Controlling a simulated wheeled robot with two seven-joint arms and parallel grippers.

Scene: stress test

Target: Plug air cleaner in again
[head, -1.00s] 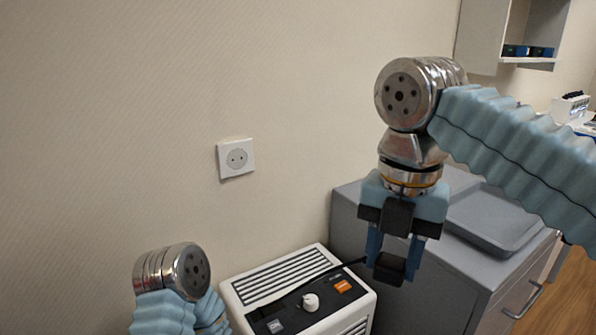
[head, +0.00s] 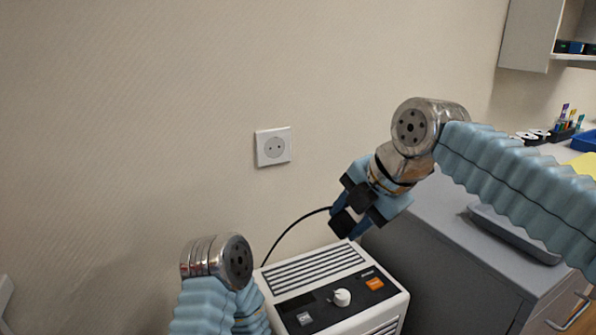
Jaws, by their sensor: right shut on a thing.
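The white wall socket (head: 273,147) with two round holes is on the beige wall, left of my right gripper and higher than it. The air cleaner (head: 318,265), a white box with dark slots, a knob and an orange switch, stands below. Its black cable (head: 288,232) arcs up from behind its back left corner to my right gripper (head: 346,220). That gripper is tilted down to the left and shut on the cable's plug, which I cannot clearly tell apart from the dark fingertips. The plug is apart from the socket. Of my left arm only a wrist part and sleeve show; its gripper is out of view.
A grey cabinet (head: 440,262) with a grey tray (head: 512,236) on top stands right of the air cleaner. A wall shelf (head: 530,38) and a desk with pens (head: 568,118) are further right. The wall around the socket is clear.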

